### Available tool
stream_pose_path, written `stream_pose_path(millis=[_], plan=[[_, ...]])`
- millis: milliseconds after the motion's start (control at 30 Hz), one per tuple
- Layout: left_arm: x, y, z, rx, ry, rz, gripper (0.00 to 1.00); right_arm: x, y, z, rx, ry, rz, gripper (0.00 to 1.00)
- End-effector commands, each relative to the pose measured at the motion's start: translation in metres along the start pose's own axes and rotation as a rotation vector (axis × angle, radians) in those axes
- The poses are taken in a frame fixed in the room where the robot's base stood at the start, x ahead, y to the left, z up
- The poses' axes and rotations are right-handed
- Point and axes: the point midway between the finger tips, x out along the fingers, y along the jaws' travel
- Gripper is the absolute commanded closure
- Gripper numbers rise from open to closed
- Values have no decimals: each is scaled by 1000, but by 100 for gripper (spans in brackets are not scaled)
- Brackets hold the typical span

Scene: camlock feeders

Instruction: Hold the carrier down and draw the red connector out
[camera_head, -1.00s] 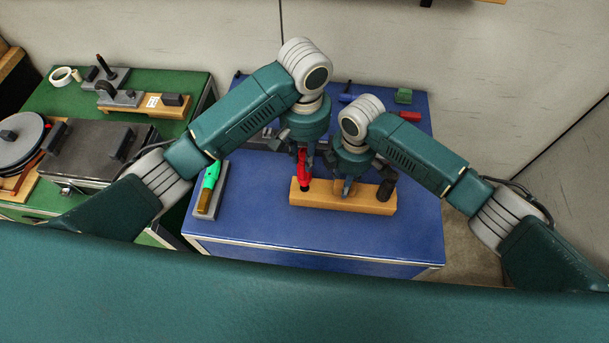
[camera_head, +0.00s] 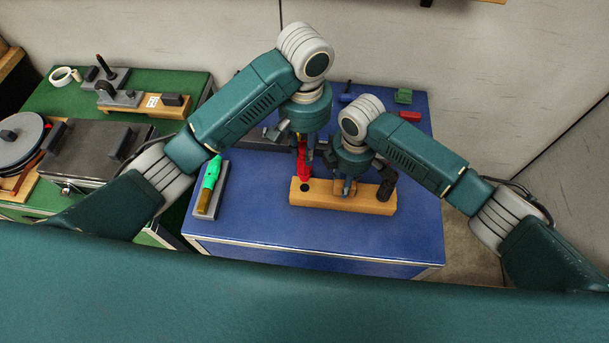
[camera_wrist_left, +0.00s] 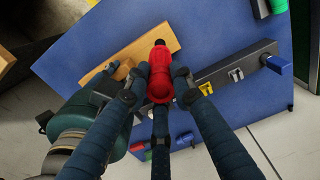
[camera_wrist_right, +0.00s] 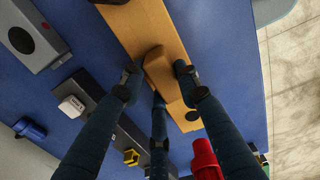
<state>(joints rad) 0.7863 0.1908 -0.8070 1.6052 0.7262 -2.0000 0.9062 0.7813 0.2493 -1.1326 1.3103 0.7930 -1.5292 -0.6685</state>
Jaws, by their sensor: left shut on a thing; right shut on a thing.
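The red connector (camera_head: 303,165) is in my left gripper (camera_head: 306,148), upright above the left end of the wooden carrier (camera_head: 325,199). A dark hole shows in the carrier's top just below it. In the left wrist view the red connector (camera_wrist_left: 160,78) sits between the fingers, with its black tip pointing away from the camera. My right gripper (camera_head: 350,178) is shut on the raised wooden block of the carrier. In the right wrist view this block (camera_wrist_right: 158,70) is between the fingers. The carrier lies flat on the blue table.
A black knob (camera_head: 387,185) stands at the carrier's right end. A grey holder with a green-handled tool (camera_head: 209,185) lies to the left. A dark rail is behind, partly hidden by my left arm. Green (camera_head: 403,96) and red (camera_head: 410,116) pieces lie at the back right. The table front is clear.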

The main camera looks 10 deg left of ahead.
Motion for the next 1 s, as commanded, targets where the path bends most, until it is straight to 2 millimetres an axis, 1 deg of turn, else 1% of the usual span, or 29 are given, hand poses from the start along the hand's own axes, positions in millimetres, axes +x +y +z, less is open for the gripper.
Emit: stream_pose_path(millis=[167, 267, 367, 700, 800, 900, 1000], plan=[[0, 0, 0, 0, 1, 0, 100, 2, 0, 2, 2, -5, -1, 100], [0, -6, 0, -2, 0, 0, 100, 2, 0, 2, 2, -5, -1, 100], [1, -23, 0, -5, 0, -1, 100, 2, 0, 2, 2, -5, -1, 100], [0, -92, 0, -5, 0, -2, 100, 2, 0, 2, 2, -5, -1, 100], [0, -108, 0, -4, 1, -1, 100, 2, 0, 2, 2, -5, -1, 100], [0, -118, 0, -1, 1, 1, 100, 2, 0, 2, 2, -5, -1, 100], [0, -120, 0, 0, 1, 1, 100, 2, 0, 2, 2, -5, -1, 100]])
